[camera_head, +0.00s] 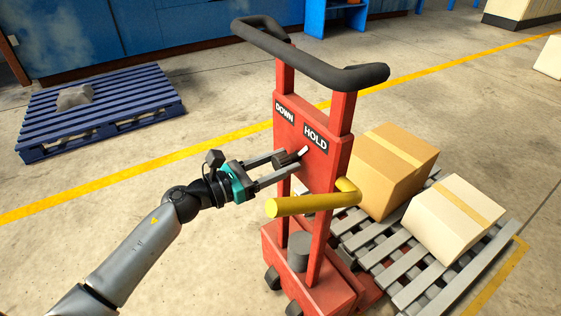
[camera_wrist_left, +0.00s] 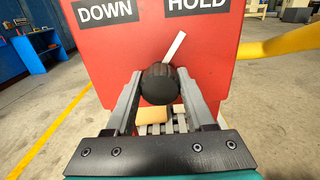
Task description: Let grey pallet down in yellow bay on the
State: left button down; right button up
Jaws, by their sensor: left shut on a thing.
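A red pallet truck (camera_head: 318,165) with a black handlebar stands in the middle of the head view. Its panel carries the labels DOWN (camera_wrist_left: 104,11) and HOLD (camera_wrist_left: 198,4). My left gripper (camera_head: 292,165) is shut on a dark round knob (camera_wrist_left: 159,84) on this panel. The knob's white pointer (camera_wrist_left: 174,47) leans up and right, towards HOLD. The grey pallet (camera_head: 412,289) is behind the truck at the right. It bears a brown box (camera_head: 392,172) and a paler box (camera_head: 452,220). Whether it touches the floor is unclear. A yellow bay line (camera_head: 497,277) shows at its right corner.
A yellow bar (camera_head: 315,203) sticks out from the truck's front, just below my left gripper. A blue pallet (camera_head: 125,103) with a grey lump (camera_head: 75,97) lies at the left. A yellow floor line (camera_head: 140,179) crosses behind the truck. Open floor lies between blue pallet and truck.

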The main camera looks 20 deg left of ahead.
pick_arm(q)
jog(key=shift+r+n+p, duration=0.1)
jog(key=shift+n+p, duration=0.5)
jog(key=shift+n, duration=0.4)
jog(key=n+p, duration=0.2)
jog(key=n, duration=0.2)
jog(key=shift+p, duration=0.35)
jog(key=n+p, duration=0.3)
jog(key=n, duration=0.3)
jog(key=shift+n+p, duration=0.55)
jog(key=shift+n, duration=0.55)
pick_arm(e)
jog(key=s+d+f, duration=0.2)
jog(key=s+f, duration=0.2)
jog(key=f, duration=0.3)
jog(key=s+d+f+g, duration=0.1)
jog(key=s+d+f, duration=0.1)
jog(key=s+f, duration=0.2)
jog(key=shift+s+d+f+h, duration=0.2)
jog(key=shift+d+f+h, duration=0.15)
jog(key=shift+f, duration=1.2)
jog(key=shift+d, duration=0.1)
pick_arm(q)
jog(key=shift+c, duration=1.3)
grip_release()
jog(key=shift+s+a, duration=0.1)
jog(key=shift+a, duration=0.05)
